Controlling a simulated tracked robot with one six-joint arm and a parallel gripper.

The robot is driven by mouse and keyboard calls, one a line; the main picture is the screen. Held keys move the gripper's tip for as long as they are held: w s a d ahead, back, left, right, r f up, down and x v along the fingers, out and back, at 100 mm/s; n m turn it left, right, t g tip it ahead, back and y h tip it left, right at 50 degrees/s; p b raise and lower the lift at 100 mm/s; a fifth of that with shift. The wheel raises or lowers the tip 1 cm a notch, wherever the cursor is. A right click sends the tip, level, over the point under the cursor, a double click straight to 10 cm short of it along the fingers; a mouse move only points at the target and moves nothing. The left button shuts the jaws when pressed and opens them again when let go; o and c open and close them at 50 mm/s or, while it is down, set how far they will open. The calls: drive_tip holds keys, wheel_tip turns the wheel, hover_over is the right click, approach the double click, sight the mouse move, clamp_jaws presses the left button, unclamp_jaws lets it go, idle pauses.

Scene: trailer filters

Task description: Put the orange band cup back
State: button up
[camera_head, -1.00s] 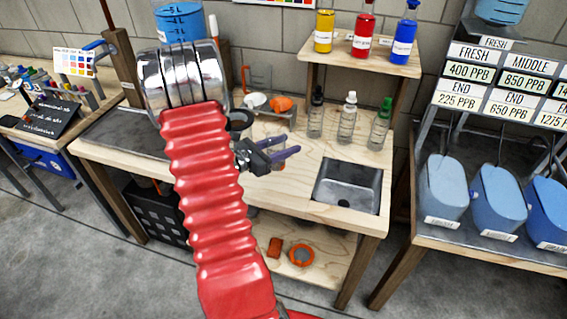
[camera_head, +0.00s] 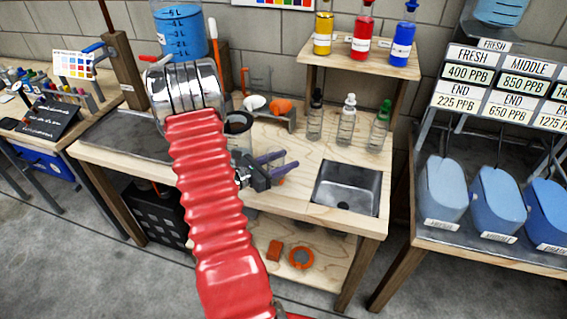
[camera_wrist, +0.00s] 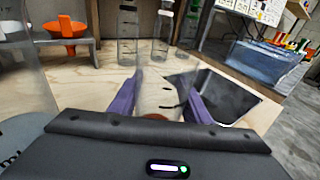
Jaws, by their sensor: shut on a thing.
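My gripper (camera_head: 287,160) has purple fingers and reaches in over the front of the wooden bench, left of the sink. In the wrist view, my gripper (camera_wrist: 163,88) is shut on a clear cup with dark marks (camera_wrist: 157,95). An orange-brown patch shows low on this cup, between the fingers, so it appears to be the orange band cup. In the head view the cup (camera_head: 279,180) is mostly hidden by the fingers, with a bit of orange below them. I cannot tell whether its base touches the bench.
The sink (camera_head: 347,187) lies right of my gripper. Several clear bottles (camera_head: 348,120) stand behind it. A clear vessel with a dark top (camera_head: 241,140) stands close on the left. Bare bench (camera_head: 310,150) lies between gripper and bottles.

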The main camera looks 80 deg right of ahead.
sight(269, 167)
drive_tip(key=shift+f, duration=0.1)
drive_tip(key=o, duration=1.2)
drive_tip(key=v, duration=1.2)
idle(0.3)
